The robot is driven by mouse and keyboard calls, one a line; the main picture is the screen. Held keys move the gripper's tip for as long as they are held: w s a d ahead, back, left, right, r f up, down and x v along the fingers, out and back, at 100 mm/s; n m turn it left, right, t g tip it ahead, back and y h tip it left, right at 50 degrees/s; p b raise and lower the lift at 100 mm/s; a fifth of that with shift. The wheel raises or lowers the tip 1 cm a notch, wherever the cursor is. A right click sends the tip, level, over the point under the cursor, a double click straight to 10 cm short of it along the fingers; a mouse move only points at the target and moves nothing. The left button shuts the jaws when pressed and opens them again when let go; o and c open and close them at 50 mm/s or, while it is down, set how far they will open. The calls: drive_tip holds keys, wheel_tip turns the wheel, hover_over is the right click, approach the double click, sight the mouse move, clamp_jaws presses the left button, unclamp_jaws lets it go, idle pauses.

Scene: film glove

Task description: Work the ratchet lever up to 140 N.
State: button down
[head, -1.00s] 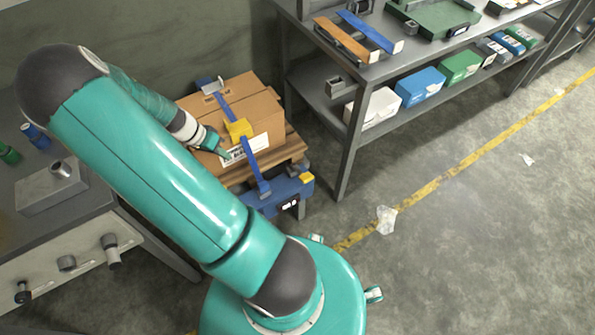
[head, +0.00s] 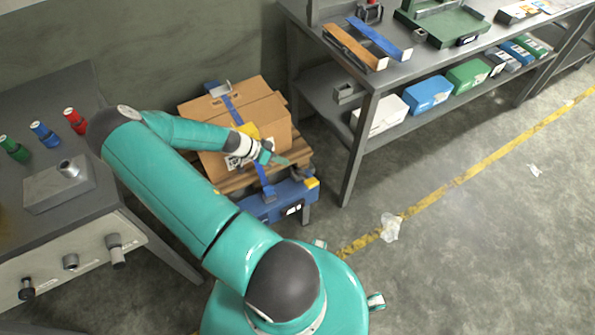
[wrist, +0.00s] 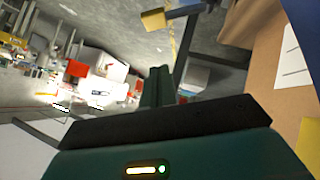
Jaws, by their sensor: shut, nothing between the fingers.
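A brown cardboard box (head: 268,118) sits on a wooden pallet (head: 238,181), with a blue strap (head: 262,172) over it and a yellow piece (head: 249,130) on the strap, partly behind my arm. At the pallet's front is a blue unit (head: 270,207) with a small display, too small to read. A yellow-ended part (head: 312,183), seemingly the ratchet lever, is at its right end. A yellow block on a bar (wrist: 153,19), seemingly the same part, shows in the wrist view, apart from the fingers. My gripper (head: 284,161) is shut and empty at the box's front right, above the unit.
A grey bench (head: 105,207) with coloured cylinders and a grey block stands left. A shelf unit (head: 352,150) with several bins stands close on the right. The floor (head: 470,230) at right is mostly open, with a yellow line and a crumpled scrap (head: 390,227).

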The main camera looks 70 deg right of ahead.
hover_over(310, 182)
drive_tip(key=w+d, duration=0.1)
drive_tip(key=w, duration=0.3)
wheel_tip(310, 182, down, 6)
drive_tip(key=f, duration=0.1)
drive_tip(key=s+f, duration=0.1)
drive_tip(key=f, duration=0.1)
drive_tip(key=shift+s+a, duration=0.25)
drive_tip(key=shift+a, duration=0.1)
drive_tip(key=shift+s+a+f, duration=0.1)
drive_tip(key=shift+s+f, duration=0.05)
drive_tip(key=shift+f, duration=0.2)
drive_tip(key=shift+s+a+f, duration=0.1)
drive_tip(key=shift+s, duration=0.05)
drive_tip(key=shift+s+a+f+m+t+h, duration=0.3)
drive_tip(key=shift+s+f+t, duration=0.05)
drive_tip(key=shift+f+t, duration=0.15)
drive_tip(key=shift+s+a+f, duration=0.25)
drive_tip(key=shift+f, duration=0.35)
drive_tip(key=shift+s+a+f, duration=0.25)
drive_tip(key=shift+f, duration=0.4)
drive_tip(key=shift+s+a+f, duration=0.25)
drive_tip(key=shift+f, duration=0.35)
drive_tip(key=shift+s+a+f, duration=0.1)
drive_tip(key=shift+s, duration=0.05)
